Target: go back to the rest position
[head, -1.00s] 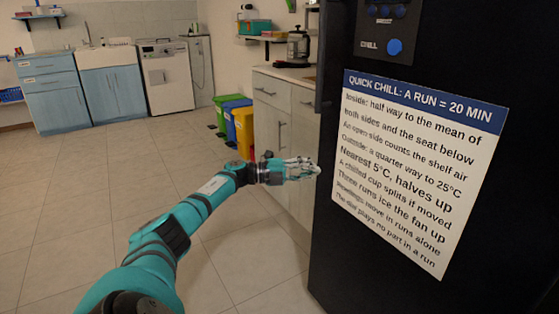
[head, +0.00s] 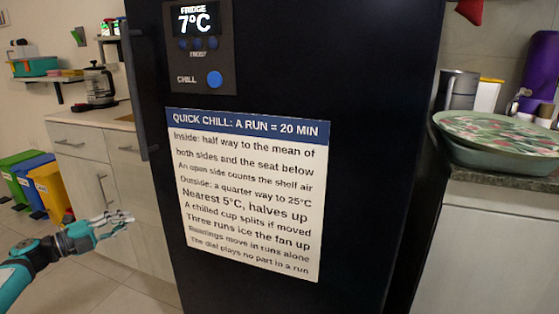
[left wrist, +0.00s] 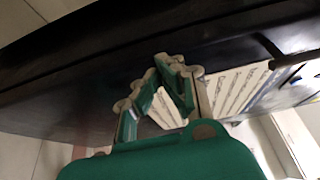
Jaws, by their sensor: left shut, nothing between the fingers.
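My left gripper (head: 118,220) is at the lower left of the head view, in front of the grey cabinets and left of the black fridge. It is shut and holds nothing. In the left wrist view its green and grey fingers (left wrist: 165,85) show in front of a dark surface. My right gripper is not in view.
The closed black fridge (head: 365,160) fills the middle, with a 7°C display (head: 195,18), a blue chill button (head: 214,79) and a printed notice (head: 250,190). A counter (head: 500,175) with a tray (head: 500,134) stands right. Bins (head: 48,188) stand left; floor shows lower left.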

